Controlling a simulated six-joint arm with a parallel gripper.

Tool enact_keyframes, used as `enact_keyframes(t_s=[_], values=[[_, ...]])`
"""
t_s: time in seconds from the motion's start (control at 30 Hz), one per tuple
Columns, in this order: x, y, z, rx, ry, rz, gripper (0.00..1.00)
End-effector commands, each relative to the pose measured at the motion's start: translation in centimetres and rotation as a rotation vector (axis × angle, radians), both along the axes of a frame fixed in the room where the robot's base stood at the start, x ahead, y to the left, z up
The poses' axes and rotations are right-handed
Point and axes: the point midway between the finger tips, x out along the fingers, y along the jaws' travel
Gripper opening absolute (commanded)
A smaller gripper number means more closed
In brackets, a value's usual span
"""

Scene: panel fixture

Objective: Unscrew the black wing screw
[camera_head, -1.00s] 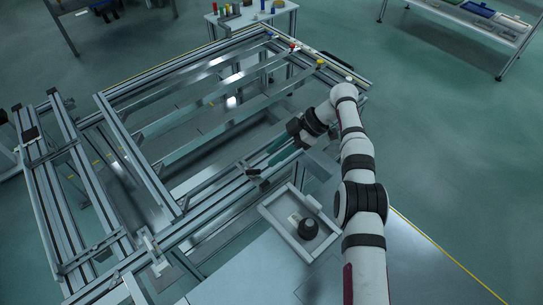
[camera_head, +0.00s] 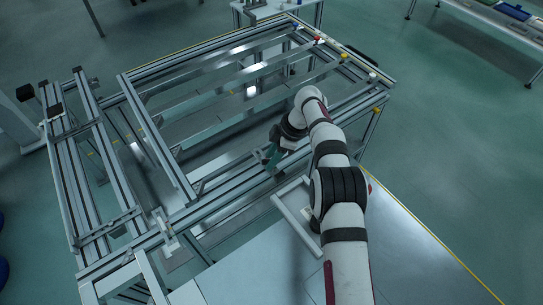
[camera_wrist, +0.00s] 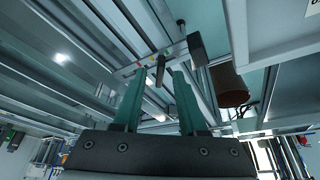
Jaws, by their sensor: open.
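My gripper (camera_head: 271,158) is at the near rail of the aluminium frame (camera_head: 224,203), its teal fingers pointing down. In the wrist view the two fingers (camera_wrist: 160,74) are open and apart. A thin dark upright piece (camera_wrist: 160,69), seemingly the wing of the black wing screw, appears between the fingertips. I cannot tell whether either finger touches it. A dark block (camera_wrist: 195,48) stands just right of it, beyond the right fingertip. In the head view the screw cannot be made out behind my gripper.
A shallow grey tray (camera_head: 296,225) lies near the rail, partly hidden by my arm. A dark cylinder (camera_wrist: 229,88) is right of the fingers in the wrist view. Coloured knobs, including a yellow one (camera_head: 344,56), line the far right rail. Long rails run beyond the fingers.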

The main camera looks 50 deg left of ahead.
Motion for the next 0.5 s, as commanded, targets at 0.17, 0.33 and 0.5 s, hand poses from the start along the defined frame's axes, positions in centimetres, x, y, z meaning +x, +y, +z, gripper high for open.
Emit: enact_keyframes(t_s=[0.17,0.33,0.5], values=[[-0.02,0.03,-0.05,0.000,0.000,0.000,0.41],[-0.01,0.02,-0.03,0.000,0.000,0.000,0.21],[-0.01,0.02,-0.01,0.001,0.001,0.000,0.00]])
